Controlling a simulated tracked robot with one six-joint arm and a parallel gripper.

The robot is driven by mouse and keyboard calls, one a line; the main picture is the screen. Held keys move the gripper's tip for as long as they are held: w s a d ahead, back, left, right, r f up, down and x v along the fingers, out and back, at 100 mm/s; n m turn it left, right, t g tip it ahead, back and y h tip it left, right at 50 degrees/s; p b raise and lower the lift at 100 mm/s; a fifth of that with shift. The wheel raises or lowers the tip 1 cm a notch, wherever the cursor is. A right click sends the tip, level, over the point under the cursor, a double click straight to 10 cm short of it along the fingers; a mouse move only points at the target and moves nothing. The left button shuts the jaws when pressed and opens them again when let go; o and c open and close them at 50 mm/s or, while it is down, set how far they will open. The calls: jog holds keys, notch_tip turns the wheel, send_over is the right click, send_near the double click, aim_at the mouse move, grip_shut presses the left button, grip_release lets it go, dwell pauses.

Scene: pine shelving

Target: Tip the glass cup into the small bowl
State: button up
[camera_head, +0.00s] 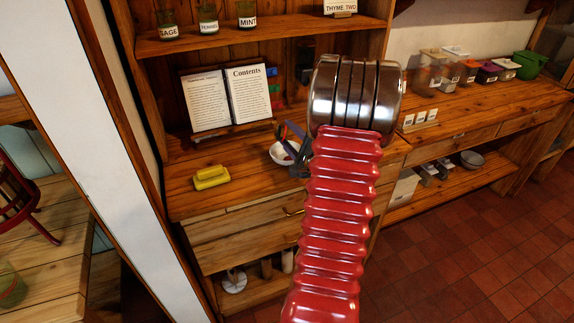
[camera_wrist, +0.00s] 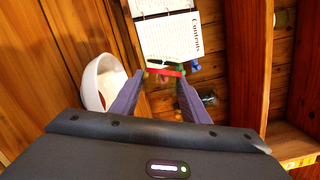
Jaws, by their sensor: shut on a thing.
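The small white bowl (camera_head: 281,154) stands on the wooden counter in front of the open book. In the wrist view the bowl (camera_wrist: 91,78) is to the left of my fingers, with something reddish partly visible inside. My gripper (camera_head: 287,132) is just over the bowl in the head view, partly hidden by my red arm. In the wrist view my gripper (camera_wrist: 161,78) is shut on a see-through thing with a red band, which I take for the glass cup (camera_wrist: 166,73). Its outline is faint, and I cannot tell its tilt exactly.
An open book (camera_head: 226,98) on a stand is behind the bowl. A yellow block-like object (camera_head: 210,177) lies on the counter at left. Labelled jars (camera_head: 208,19) stand on the shelf above. Several containers (camera_head: 449,70) line the right counter. Counter between yellow object and bowl is clear.

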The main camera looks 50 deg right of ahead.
jog(key=shift+s+d+m+t+h+p, duration=0.2)
jog(key=shift+m+t+h+p, duration=0.15)
jog(key=shift+m, duration=0.65)
dwell(0.5)
jog(key=shift+w+a+r+n, duration=0.1)
jog(key=shift+w+a+n, duration=0.05)
jog(key=shift+n, duration=0.55)
jog(key=n, duration=0.1)
jog(key=n+g, duration=0.1)
jog(key=n+y, duration=0.1)
jog(key=shift+w+a, duration=0.35)
jog(key=shift+n+g, duration=0.4)
jog(key=shift+g, duration=0.05)
